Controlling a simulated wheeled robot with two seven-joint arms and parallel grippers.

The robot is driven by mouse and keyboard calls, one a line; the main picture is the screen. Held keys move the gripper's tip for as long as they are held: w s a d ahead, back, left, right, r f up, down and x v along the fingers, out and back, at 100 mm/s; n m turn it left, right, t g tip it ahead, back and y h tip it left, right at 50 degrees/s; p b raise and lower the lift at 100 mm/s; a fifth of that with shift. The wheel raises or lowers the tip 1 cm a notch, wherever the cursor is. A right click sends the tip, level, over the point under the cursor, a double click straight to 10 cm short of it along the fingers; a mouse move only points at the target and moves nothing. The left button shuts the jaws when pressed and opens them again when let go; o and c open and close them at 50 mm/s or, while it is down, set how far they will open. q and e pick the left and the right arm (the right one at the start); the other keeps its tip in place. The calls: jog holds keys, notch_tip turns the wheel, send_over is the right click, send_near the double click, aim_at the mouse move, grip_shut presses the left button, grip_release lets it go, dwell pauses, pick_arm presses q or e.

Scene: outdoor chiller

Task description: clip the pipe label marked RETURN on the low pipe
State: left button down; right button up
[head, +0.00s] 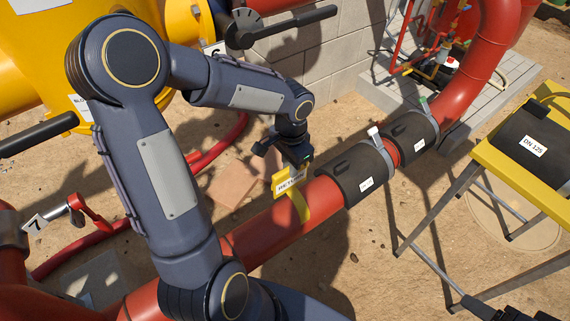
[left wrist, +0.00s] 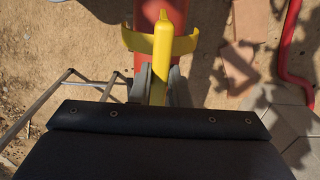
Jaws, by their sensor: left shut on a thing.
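The yellow pipe label (head: 281,187) carries a white plate reading RETURN. It also shows in the left wrist view (left wrist: 162,45), with its curved clip arms spread across the red pipe (left wrist: 172,10). My left gripper (head: 291,163) is shut on the label's yellow stem, the two fingers (left wrist: 157,88) on either side of it. In the head view the low red pipe (head: 262,236) runs under the label, and a yellow clip arm lies over the pipe's side. I cannot tell whether the clip is fully seated around it. Dark parts at the bottom right may be my right gripper (head: 492,311).
Two black sleeves (head: 355,178) (head: 405,142) with small tags wrap the pipe to the right of the label. A yellow stand (head: 502,165) with thin legs and a DN 125 sleeve (head: 532,146) stands at right. A block wall (head: 325,52) is behind.

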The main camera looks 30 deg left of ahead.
aim_at(290, 188)
pick_arm(q)
jog(key=shift+s+f+b, duration=0.1)
jog(key=shift+f+b, duration=0.35)
jog(key=shift+f, duration=0.05)
notch_tip(290, 188, down, 5)
jog(key=b, duration=0.4)
jog(key=shift+r, duration=0.1)
jog(key=shift+f+b, duration=1.2)
jog(key=shift+f, duration=0.3)
jog(key=shift+f, duration=0.15)
jog(key=shift+f+b, duration=0.95)
jog(key=shift+f, duration=0.05)
jog(key=c, duration=0.8)
grip_release()
jog(key=shift+r, duration=0.1)
